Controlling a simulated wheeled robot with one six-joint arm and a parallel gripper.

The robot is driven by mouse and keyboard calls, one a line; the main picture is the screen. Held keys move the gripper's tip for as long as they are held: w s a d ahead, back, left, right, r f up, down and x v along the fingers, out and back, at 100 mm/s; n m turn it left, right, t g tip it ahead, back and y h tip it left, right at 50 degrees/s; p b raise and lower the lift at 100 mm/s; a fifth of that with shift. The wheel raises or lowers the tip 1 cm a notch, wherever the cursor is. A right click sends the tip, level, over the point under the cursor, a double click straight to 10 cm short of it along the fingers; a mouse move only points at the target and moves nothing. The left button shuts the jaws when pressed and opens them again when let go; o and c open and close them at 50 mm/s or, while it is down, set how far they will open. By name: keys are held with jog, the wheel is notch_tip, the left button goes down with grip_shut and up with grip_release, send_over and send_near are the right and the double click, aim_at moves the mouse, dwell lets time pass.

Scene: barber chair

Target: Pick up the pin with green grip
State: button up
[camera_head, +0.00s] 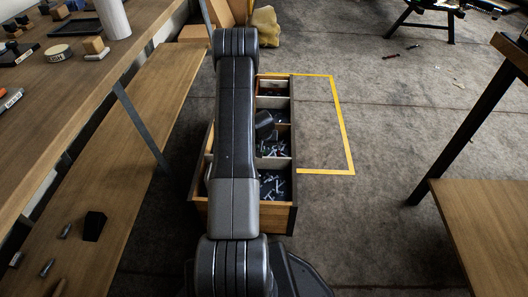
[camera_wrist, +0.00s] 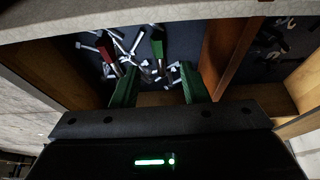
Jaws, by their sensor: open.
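A pin with a green grip (camera_wrist: 158,44) lies among metal pieces in a compartment, near the upper middle of the wrist view. It is just beyond my gripper (camera_wrist: 160,82), whose two green fingers are apart with no pin between them. A pin with a red grip (camera_wrist: 106,50) lies to its left. In the head view, the wooden box (camera_head: 276,219) on the floor is partly hidden by my arm. Small pieces show in its compartments, too small to tell apart. My gripper cannot be made out there.
A wooden divider (camera_wrist: 229,52) stands right of the pins, with another compartment beyond it. A workbench (camera_head: 62,82) runs along the left, and a wooden bench (camera_head: 484,230) stands at the right. Yellow floor tape (camera_head: 342,125) borders open floor right of the box.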

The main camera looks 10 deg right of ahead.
aim_at(264, 149)
jog(key=x, duration=0.3)
jog(key=shift+f, duration=0.3)
grip_shut()
jog(key=shift+r, duration=0.1)
